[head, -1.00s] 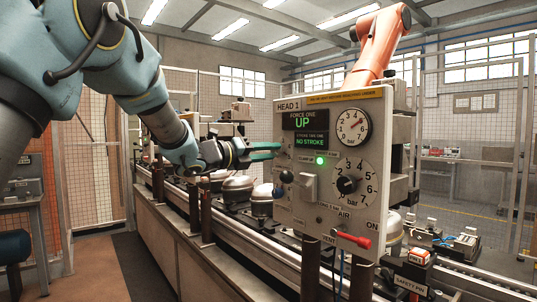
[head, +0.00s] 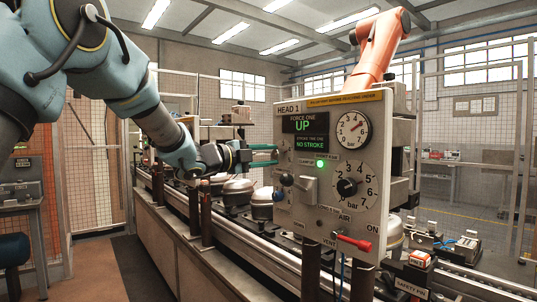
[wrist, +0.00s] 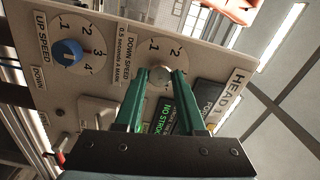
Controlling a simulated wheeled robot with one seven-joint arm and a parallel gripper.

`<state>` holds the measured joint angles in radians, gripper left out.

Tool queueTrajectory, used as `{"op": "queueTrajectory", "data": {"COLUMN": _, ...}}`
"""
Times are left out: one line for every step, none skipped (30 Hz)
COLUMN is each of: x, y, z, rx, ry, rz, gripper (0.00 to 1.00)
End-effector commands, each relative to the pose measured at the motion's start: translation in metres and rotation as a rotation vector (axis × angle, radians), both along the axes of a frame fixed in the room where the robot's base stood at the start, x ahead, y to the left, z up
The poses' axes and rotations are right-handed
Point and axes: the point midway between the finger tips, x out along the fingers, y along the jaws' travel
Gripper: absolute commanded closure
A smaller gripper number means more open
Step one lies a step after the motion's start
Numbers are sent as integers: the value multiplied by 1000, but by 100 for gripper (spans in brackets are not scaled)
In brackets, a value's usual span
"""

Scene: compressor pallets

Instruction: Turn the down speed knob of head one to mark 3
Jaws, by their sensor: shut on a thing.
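The silver down speed knob (wrist: 159,77) shows in the wrist view on the head one panel (wrist: 110,75), under the label DOWN SPEED. My gripper (wrist: 160,74) has its green fingers closed around this knob, one on each side. Marks 1 and 2 show beside the knob; other marks are behind the fingers, and I cannot tell which mark it points to. In the head view my gripper (head: 264,155) reaches the left side of the panel (head: 330,205), and the knob is hidden there.
A blue up speed knob (wrist: 67,53) sits close beside the down speed knob. The panel front carries gauges, a grey switch (head: 309,187) and a red-handled air valve (head: 353,243). Several domed compressors (head: 238,189) stand along the conveyor below my arm.

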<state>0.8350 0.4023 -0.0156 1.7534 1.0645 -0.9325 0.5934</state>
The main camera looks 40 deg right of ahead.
Motion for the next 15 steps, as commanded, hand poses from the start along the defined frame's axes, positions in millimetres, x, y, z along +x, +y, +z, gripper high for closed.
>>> {"op": "queueTrajectory", "data": {"x": 1, "y": 0, "z": 1, "rx": 4, "ry": 44, "rz": 2, "gripper": 100}}
{"op": "queueTrajectory", "data": {"x": 1, "y": 0, "z": 1, "rx": 5, "ry": 73, "rz": 2, "gripper": 100}}
{"op": "queueTrajectory", "data": {"x": 1, "y": 0, "z": 1, "rx": 8, "ry": 110, "rz": 2, "gripper": 100}}
{"op": "queueTrajectory", "data": {"x": 1, "y": 0, "z": 1, "rx": 9, "ry": 139, "rz": 2, "gripper": 100}}
{"op": "queueTrajectory", "data": {"x": 1, "y": 0, "z": 1, "rx": 11, "ry": 168, "rz": 2, "gripper": 100}}
{"op": "queueTrajectory", "data": {"x": 1, "y": 0, "z": 2, "rx": 13, "ry": 206, "rz": 2, "gripper": 100}}
{"op": "queueTrajectory", "data": {"x": 1, "y": 0, "z": 2, "rx": 15, "ry": 234, "rz": 2, "gripper": 100}}
{"op": "queueTrajectory", "data": {"x": 1, "y": 0, "z": 2, "rx": 16, "ry": 261, "rz": 2, "gripper": 100}}
{"op": "queueTrajectory", "data": {"x": 1, "y": 0, "z": 2, "rx": 19, "ry": 299, "rz": 2, "gripper": 100}}
{"op": "queueTrajectory", "data": {"x": 0, "y": 0, "z": 2, "rx": 20, "ry": 329, "rz": 1, "gripper": 100}}
{"op": "queueTrajectory", "data": {"x": 0, "y": 0, "z": 2, "rx": 22, "ry": 357, "rz": 1, "gripper": 100}}
{"op": "queueTrajectory", "data": {"x": 1, "y": 0, "z": 2, "rx": 24, "ry": 396, "rz": 2, "gripper": 100}}
{"op": "queueTrajectory", "data": {"x": 1, "y": 0, "z": 2, "rx": 26, "ry": 424, "rz": 2, "gripper": 100}}
{"op": "queueTrajectory", "data": {"x": 1, "y": 0, "z": 2, "rx": 26, "ry": 453, "rz": 2, "gripper": 100}}
{"op": "queueTrajectory", "data": {"x": 1, "y": 0, "z": 2, "rx": 30, "ry": 491, "rz": 2, "gripper": 100}}
